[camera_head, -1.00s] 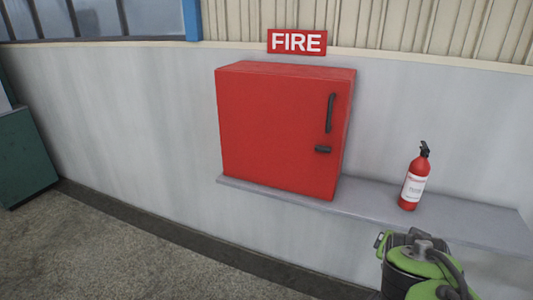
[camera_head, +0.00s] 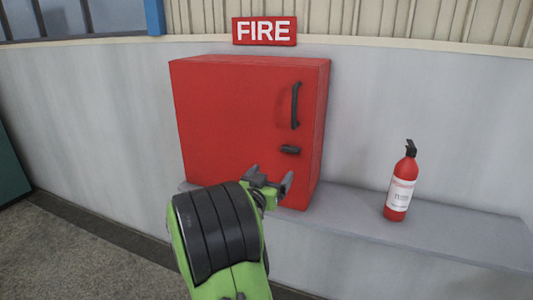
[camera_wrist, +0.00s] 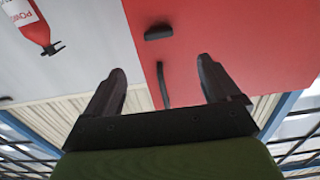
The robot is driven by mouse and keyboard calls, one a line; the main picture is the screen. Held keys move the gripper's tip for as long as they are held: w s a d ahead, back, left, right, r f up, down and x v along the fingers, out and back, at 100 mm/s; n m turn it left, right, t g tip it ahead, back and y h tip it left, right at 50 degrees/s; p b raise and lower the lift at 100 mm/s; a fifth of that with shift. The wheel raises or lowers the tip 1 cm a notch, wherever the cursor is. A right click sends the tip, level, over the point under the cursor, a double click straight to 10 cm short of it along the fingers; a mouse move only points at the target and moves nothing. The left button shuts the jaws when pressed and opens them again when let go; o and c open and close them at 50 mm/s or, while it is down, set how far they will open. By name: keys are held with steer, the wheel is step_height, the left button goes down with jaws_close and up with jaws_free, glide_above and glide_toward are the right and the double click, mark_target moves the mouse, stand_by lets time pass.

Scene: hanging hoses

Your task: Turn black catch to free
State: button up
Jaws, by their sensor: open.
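The black catch (camera_head: 290,149) is a short bar lying about level on the door of the red cabinet (camera_head: 232,115), below the upright black handle (camera_head: 296,105). My gripper (camera_head: 272,180) is open and empty, in front of the cabinet's lower right part, a little below and left of the catch in the head view. In the wrist view, which looks upside down, the catch (camera_wrist: 158,32) lies beyond and between the two spread fingers (camera_wrist: 163,82). The handle (camera_wrist: 162,85) also shows between them. The fingers appear apart from both.
The cabinet stands on a grey shelf (camera_head: 440,240) along the wall. A red fire extinguisher (camera_head: 401,182) stands on the shelf to the right. A FIRE sign (camera_head: 264,31) hangs above the cabinet. The space before the door is otherwise clear.

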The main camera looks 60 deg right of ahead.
mark_target(290, 151)
steer(key=d+p, duration=0.1)
steer(key=d, duration=0.4)
steer(key=w+d+p, duration=0.1)
steer(key=d, duration=0.4)
steer(key=w+d+p, duration=0.1)
steer(key=d, duration=0.4)
steer(key=shift+d+r, duration=0.1)
steer(key=c, duration=1.1)
steer(key=shift+o, duration=0.2)
